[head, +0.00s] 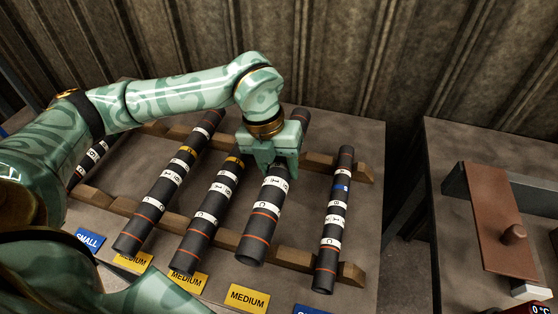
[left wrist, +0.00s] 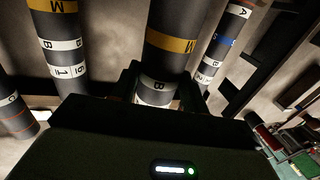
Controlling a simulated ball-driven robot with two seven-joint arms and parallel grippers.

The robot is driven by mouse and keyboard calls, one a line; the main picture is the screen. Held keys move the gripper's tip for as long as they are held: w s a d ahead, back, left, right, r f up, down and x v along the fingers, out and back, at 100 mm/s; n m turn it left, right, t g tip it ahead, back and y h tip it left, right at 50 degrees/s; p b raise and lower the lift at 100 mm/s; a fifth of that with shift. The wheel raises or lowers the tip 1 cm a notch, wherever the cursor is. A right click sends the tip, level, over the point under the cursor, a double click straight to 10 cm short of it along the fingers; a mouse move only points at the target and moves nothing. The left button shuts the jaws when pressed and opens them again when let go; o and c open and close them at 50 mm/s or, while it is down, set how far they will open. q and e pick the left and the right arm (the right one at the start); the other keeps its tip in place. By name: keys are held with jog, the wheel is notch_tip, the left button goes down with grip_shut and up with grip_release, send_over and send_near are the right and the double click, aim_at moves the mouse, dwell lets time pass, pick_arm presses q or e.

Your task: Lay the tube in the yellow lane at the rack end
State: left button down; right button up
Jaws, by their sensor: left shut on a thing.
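My left gripper (head: 277,172) is shut on a dark tube (head: 262,222) with white lettered bands and an orange ring near its front end. In the left wrist view the gripper (left wrist: 160,88) closes around the same tube (left wrist: 167,70), which has a yellow band marked M. The tube lies along the rack's slope, its front end above a yellow MEDIUM label (head: 248,298). I cannot tell whether it rests on the wooden rails (head: 290,258) or hangs slightly above them. My right gripper is not in view.
Two yellow-banded tubes (head: 170,190) (head: 208,220) lie to the left, over other MEDIUM labels (head: 187,281). A blue-banded tube (head: 334,215) lies to the right. A blue SMALL label (head: 88,240) is at far left. A separate bench with a brown plate (head: 495,215) stands right, across a gap.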

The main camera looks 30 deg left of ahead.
pick_arm(q)
jog(key=shift+a+b+x, duration=0.2)
jog(key=shift+b+x, duration=0.2)
jog(key=shift+x, duration=0.65)
jog(key=shift+a+b+x, duration=0.25)
jog(key=shift+b+x, duration=0.15)
jog(key=shift+x, duration=0.7)
jog(key=shift+a+b+x, duration=0.2)
jog(key=shift+b+x, duration=0.2)
jog(key=shift+x, duration=0.65)
jog(key=shift+s+f, duration=0.1)
jog(key=shift+f, duration=0.05)
jog(key=c, duration=0.7)
grip_release()
jog(key=shift+o, duration=0.2)
jog(key=shift+s+f, duration=0.1)
jog(key=p+v, duration=0.4)
jog(key=v, duration=1.2)
jog(key=shift+r+p, duration=0.2)
jog(key=shift+p, duration=0.2)
